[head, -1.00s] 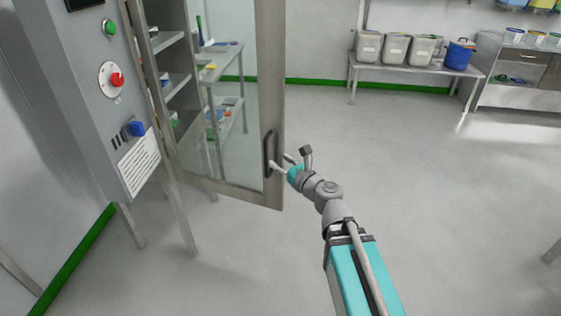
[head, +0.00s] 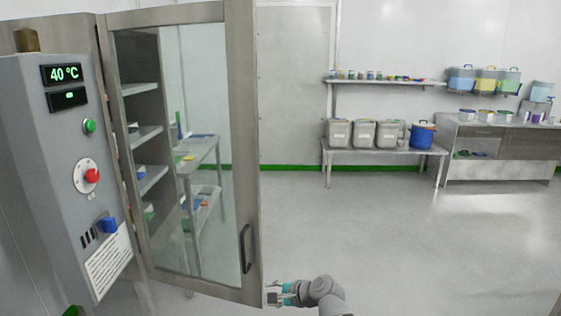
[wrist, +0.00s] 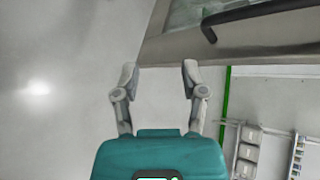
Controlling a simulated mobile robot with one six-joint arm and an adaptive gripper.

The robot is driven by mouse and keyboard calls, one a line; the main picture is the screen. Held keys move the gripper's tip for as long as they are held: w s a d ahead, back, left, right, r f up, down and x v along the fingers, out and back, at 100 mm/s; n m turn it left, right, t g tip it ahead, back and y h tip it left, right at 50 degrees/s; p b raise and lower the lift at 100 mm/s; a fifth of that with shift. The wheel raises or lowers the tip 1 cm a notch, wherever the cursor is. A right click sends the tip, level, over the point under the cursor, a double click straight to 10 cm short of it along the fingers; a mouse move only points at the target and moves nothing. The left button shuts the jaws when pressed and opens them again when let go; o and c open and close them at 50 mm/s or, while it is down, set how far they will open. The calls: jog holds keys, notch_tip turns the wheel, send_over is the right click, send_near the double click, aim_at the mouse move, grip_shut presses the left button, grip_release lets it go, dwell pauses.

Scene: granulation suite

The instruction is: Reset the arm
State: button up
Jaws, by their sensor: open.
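My gripper (head: 274,293) is low in the head view, just right of the lower corner of the glass cabinet door. In the wrist view my gripper (wrist: 158,78) has its two fingers spread apart with nothing between them. The door (head: 240,120) stands swung open with a steel frame and a glass pane. Its dark handle (head: 246,249) is above and left of my gripper, apart from it. The handle (wrist: 250,15) also shows at the top of the wrist view, beyond the right finger.
A grey control panel (head: 68,190) with a red knob and a 40 °C display is at the left. Shelves (head: 146,133) are behind the door. A bench (head: 385,151) with grey bins and a blue bucket stands at the back wall. The floor (head: 420,240) at the right is clear.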

jog(key=s+d+f+n+g+h, duration=0.2)
jog(key=s+d+f+n+h, duration=0.15)
jog(key=d, duration=0.25)
jog(key=s+d+f+n+g+h, duration=0.2)
jog(key=d+n+h, duration=0.1)
jog(key=d+n, duration=0.3)
jog(key=s+d+f+n+g+h, duration=0.3)
jog(key=d+h, duration=0.1)
jog(key=d, duration=0.3)
notch_tip(320, 180, up, 18)
jog(key=p, duration=1.8)
jog(key=shift+r+t+y+p, duration=0.2)
jog(key=shift+t+y+p, duration=0.1)
jog(key=shift+y+p, duration=0.1)
jog(key=shift+d, duration=0.15)
